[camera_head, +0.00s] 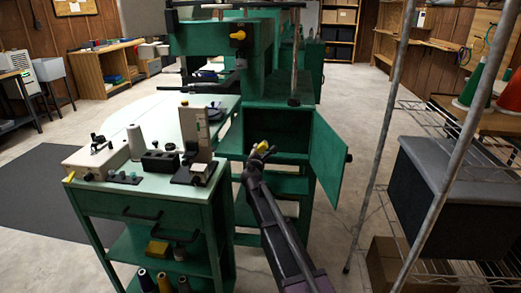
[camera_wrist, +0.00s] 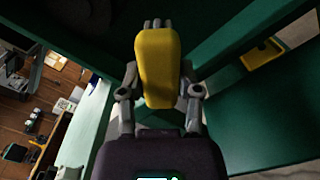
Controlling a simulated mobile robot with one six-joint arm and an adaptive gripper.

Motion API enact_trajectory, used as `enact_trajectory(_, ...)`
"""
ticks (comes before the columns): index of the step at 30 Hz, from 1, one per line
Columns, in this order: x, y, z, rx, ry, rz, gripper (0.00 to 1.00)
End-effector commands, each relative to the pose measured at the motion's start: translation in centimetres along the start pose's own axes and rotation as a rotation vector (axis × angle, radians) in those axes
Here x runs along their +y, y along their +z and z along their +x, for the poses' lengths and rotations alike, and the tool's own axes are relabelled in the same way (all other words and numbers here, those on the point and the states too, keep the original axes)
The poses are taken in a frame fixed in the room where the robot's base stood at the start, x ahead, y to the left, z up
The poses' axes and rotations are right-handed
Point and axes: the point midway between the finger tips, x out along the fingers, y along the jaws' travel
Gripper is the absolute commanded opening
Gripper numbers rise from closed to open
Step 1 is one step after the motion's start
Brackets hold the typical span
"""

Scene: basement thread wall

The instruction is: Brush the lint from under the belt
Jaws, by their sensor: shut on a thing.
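My gripper (camera_wrist: 158,92) is shut on a yellow brush (camera_wrist: 158,62), which points away from it with a grey tip at its far end. In the head view the gripper (camera_head: 260,153) holds the yellow brush (camera_head: 263,146) in front of the open compartment of a green machine cabinet (camera_head: 290,112). The cabinet door (camera_head: 331,160) stands swung open to the right. The compartment's inside is dark. I cannot make out the belt or any lint in either view.
A green bench (camera_head: 205,190) with small devices and a white cone stands close on the left. A wire rack (camera_head: 480,165) with a dark bin (camera_head: 450,180) stands on the right. A yellow object (camera_wrist: 262,53) shows at the right in the wrist view. Bare floor (camera_head: 345,105) lies beyond the door.

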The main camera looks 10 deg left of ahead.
Motion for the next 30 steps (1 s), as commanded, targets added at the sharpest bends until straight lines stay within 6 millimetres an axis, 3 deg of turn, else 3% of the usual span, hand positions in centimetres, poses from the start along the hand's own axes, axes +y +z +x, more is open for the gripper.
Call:
enact_trajectory(5,0.0,0.1,-1.0,0.000,0.000,0.000,0.06)
enact_trajectory(20,0.0,0.1,-1.4,-0.001,0.000,0.000,0.06)
enact_trajectory(30,-0.1,0.1,-3.5,-0.001,-0.001,0.000,0.06)
